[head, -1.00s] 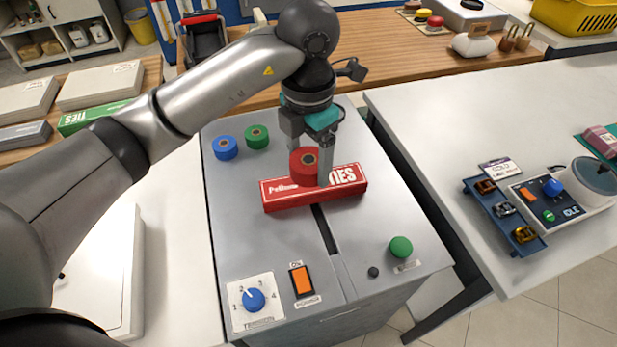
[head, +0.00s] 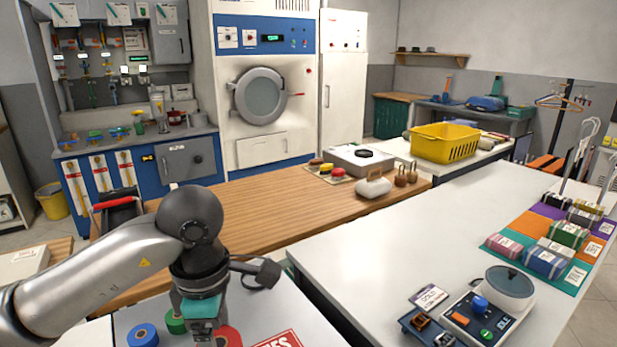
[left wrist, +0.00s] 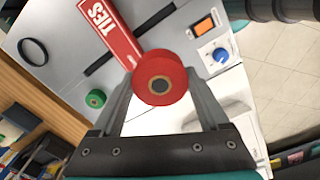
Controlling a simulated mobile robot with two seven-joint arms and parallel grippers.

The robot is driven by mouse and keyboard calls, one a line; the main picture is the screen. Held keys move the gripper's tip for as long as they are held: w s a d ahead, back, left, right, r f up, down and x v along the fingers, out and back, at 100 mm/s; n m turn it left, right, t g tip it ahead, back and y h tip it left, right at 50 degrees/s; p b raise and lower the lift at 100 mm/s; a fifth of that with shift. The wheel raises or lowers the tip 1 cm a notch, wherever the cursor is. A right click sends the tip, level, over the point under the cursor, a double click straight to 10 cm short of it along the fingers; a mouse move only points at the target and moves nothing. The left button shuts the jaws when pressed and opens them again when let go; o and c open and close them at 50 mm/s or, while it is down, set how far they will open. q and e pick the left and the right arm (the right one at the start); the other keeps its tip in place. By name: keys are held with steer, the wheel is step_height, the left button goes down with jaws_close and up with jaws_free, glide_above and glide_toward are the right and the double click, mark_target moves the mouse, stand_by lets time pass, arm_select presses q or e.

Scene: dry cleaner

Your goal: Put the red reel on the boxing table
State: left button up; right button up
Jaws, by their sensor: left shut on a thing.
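The red reel (left wrist: 160,80) is between the two fingers of my left gripper (left wrist: 162,92) in the left wrist view, and the gripper is shut on it. In the head view my left gripper (head: 203,330) is at the bottom edge, and part of the red reel (head: 230,338) shows beside it. The reel overlaps the red TIES box (left wrist: 108,28) in the wrist view; I cannot tell whether they touch. No surface in view is labelled as the boxing table. My right gripper is not in view.
A blue reel (head: 142,337) and a green reel (head: 175,323) sit on the grey machine top. Behind is a wooden counter (head: 270,210) with much free room. The white table (head: 390,235) at right is largely clear, with a control box and folded cloths at its right side.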

arm_select(q)
steer(key=m, duration=0.3)
steer(key=s+m, duration=0.1)
steer(key=m, duration=0.1)
steer(key=shift+a+r, duration=0.15)
steer(key=shift+a, duration=0.25)
steer(key=m, duration=0.3)
steer(key=s+m, duration=0.1)
steer(key=m, duration=0.1)
steer(key=shift+a+r, duration=0.15)
steer(key=shift+a, duration=0.25)
steer(key=m, duration=0.3)
steer(key=s+m, duration=0.1)
steer(key=m, duration=0.2)
steer(key=s+a+m, duration=0.1)
steer(key=m, duration=0.2)
steer(key=shift+r, duration=0.15)
steer(key=shift+a, duration=0.1)
